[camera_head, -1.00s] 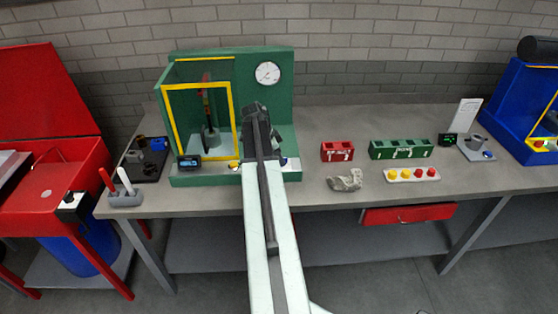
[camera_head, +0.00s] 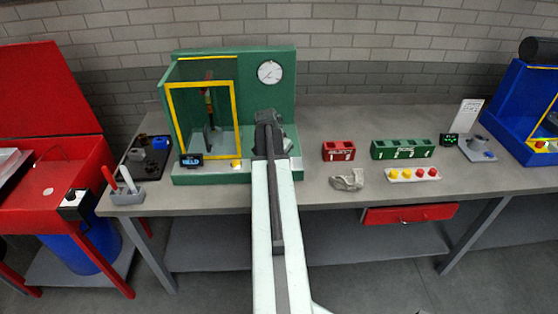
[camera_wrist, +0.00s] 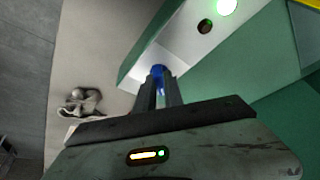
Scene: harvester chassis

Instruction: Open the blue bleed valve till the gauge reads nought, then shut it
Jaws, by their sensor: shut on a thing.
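The blue bleed valve (camera_wrist: 157,70) shows in the wrist view on the pale front strip of the green test stand (camera_head: 215,178). My gripper (camera_wrist: 158,86) is shut on the valve, with its two dark fingers on either side of it. In the head view my gripper (camera_head: 268,125) is in front of the stand's right part and hides the valve. The round white gauge (camera_head: 270,72) is on the stand's back panel, above my gripper. Its dark needle is visible, but the reading is too small to tell.
A yellow-framed guard (camera_head: 236,120) stands left of my gripper, with a small display (camera_head: 191,160) before it. A crumpled grey rag (camera_head: 347,180), a red block (camera_head: 338,151) and a green block (camera_head: 402,149) lie to the right. A bright green light (camera_wrist: 228,6) glows near the valve.

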